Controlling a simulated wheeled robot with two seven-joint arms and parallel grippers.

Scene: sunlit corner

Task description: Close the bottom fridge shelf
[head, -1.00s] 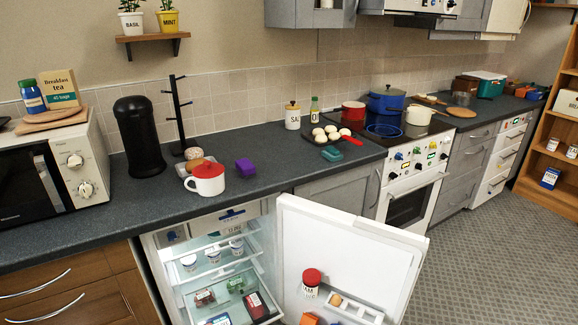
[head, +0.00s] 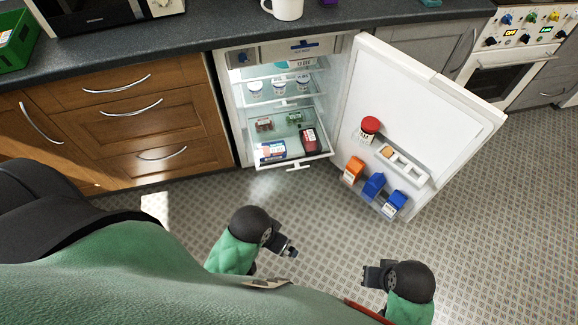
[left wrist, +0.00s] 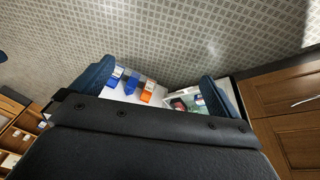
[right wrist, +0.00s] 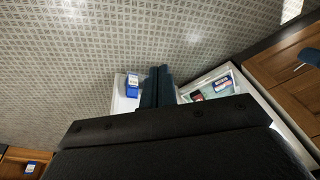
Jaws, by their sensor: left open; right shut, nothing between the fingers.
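The fridge (head: 229,100) stands open under the counter. Its bottom shelf (head: 297,164) is slid out, with the front edge forward of the upper shelves. On it lie a blue-and-white pack (head: 271,150), a dark red-labelled pack (head: 309,141) and small containers behind. The fridge door (head: 420,85) is swung wide to the right. My left gripper (head: 289,250) is open and empty, over the floor in front of the shelf and apart from it. My right gripper (head: 368,276) is shut and empty, in front of the door. The shelf also shows in the right wrist view (right wrist: 233,100).
The door's racks hold a red-lidded jar (head: 369,127), an egg holder (head: 404,164), and orange (head: 354,168) and blue cartons (head: 374,186). Wooden drawers (head: 135,115) stand left of the fridge. The oven (head: 510,75) is at the upper right. The floor ahead is clear.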

